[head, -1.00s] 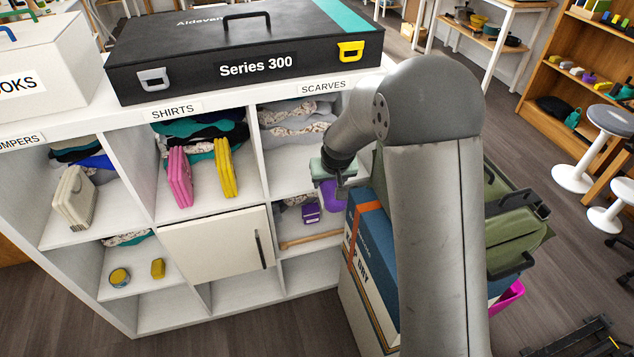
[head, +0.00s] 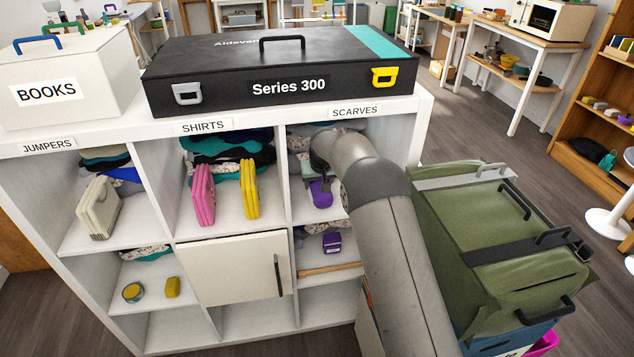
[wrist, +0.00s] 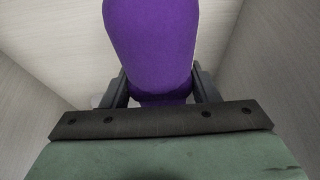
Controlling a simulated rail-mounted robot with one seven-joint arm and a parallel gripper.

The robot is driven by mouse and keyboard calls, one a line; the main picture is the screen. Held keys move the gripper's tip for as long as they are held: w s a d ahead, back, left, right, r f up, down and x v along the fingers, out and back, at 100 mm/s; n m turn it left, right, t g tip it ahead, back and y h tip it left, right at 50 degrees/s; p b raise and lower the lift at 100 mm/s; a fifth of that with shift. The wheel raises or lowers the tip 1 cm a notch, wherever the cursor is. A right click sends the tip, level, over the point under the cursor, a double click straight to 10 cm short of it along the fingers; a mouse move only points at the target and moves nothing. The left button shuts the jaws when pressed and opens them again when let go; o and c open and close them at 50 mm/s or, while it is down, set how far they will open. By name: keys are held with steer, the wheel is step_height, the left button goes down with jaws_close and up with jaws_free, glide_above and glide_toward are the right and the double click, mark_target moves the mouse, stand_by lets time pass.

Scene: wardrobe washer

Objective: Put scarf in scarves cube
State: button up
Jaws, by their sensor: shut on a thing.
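A purple scarf (head: 321,194), a smooth rounded bundle, hangs in my gripper (head: 318,181) in front of my arm's end. In the wrist view the scarf (wrist: 153,45) lies between the two dark fingers (wrist: 160,92), which are shut on it. The scarves cube (head: 304,215) is the upper right compartment of the white shelf, under the SCARVES label (head: 356,111). My gripper and the scarf show within the cube's opening, and pale walls flank them in the wrist view. My arm hides the cube's right part. I cannot tell whether the scarf touches the cube's floor.
Grey folded cloths (head: 298,143) lie at the back of the scarves cube. The shirts cube (head: 228,226) to its left holds pink and yellow items. A black case (head: 200,93) stands on top. A green bag (head: 475,215) stands to the right of my arm.

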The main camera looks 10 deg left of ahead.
steer(key=w, duration=0.1)
steer(key=w+a, duration=0.1)
steer(key=w, duration=0.1)
steer(key=shift+f+p, duration=0.6)
steer(key=shift+f, duration=1.05)
steer(key=shift+f, duration=0.1)
steer(key=shift+f, duration=0.2)
steer(key=o, duration=1.2)
steer(key=shift+r, duration=0.15)
